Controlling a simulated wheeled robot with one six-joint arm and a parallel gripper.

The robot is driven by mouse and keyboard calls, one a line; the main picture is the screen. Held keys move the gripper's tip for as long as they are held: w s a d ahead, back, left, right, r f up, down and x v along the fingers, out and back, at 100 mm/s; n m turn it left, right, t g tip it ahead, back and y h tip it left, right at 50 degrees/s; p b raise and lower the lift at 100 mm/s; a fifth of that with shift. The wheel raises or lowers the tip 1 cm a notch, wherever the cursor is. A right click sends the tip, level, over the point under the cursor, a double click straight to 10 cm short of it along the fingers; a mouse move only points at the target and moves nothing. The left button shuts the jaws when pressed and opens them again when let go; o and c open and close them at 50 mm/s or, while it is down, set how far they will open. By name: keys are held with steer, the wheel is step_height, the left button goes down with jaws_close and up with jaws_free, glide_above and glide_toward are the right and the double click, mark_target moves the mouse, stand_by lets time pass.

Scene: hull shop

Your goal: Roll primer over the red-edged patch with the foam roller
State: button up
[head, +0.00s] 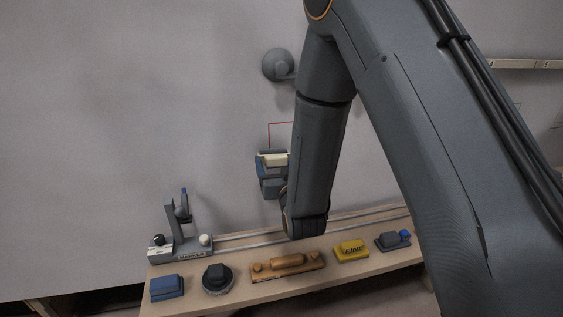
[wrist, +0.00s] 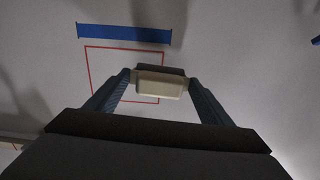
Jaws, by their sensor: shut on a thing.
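The red-edged patch (wrist: 110,68) is a thin red outline on the pale wall in the wrist view. Its upper left corner shows in the head view (head: 281,137), and my arm hides the rest there. My gripper (wrist: 160,84) is shut on a cream tool (wrist: 158,86) with a dark grey back. The tool looks block-like, and I cannot tell for sure that it is the foam roller. In the wrist view it overlaps the patch's lower right part. In the head view the gripper (head: 272,176) is just below the patch; contact with the wall cannot be told.
A blue strip (wrist: 123,33) lies above the patch. A round grey fixture (head: 278,65) sticks out of the wall higher up. The bench (head: 225,303) below holds a grey stand (head: 180,247), a blue block (head: 167,288), a wooden tool (head: 288,268) and a yellow block (head: 351,251). The wall at left is clear.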

mark_target(286, 153)
steer(key=shift+x, duration=1)
stand_by(0.3)
steer(key=shift+r, duration=0.1)
steer(key=shift+w+d+r, duration=0.45)
steer(key=shift+w+d, duration=0.55)
steer(key=shift+d, duration=2.5)
steer(key=shift+w+d+r, duration=0.45)
steer(key=shift+w+d, duration=0.6)
steer(key=shift+d, duration=2.45)
steer(key=shift+s+a, duration=0.7)
steer(key=shift+a, duration=1.65)
steer(key=shift+s+a, duration=0.7)
steer(key=shift+a, duration=1.65)
steer(key=shift+s+a, duration=0.7)
steer(key=shift+a, duration=1.7)
steer(key=shift+r+p, duration=0.3)
steer(key=shift+r, duration=0.45)
steer(key=shift+w+d+r, duration=0.1)
steer(key=shift+w+d, duration=0.15)
steer(key=shift+d, duration=0.6)
steer(key=shift+w+d+r, duration=0.1)
steer(key=shift+w+d, duration=0.2)
steer(key=shift+d, duration=0.5)
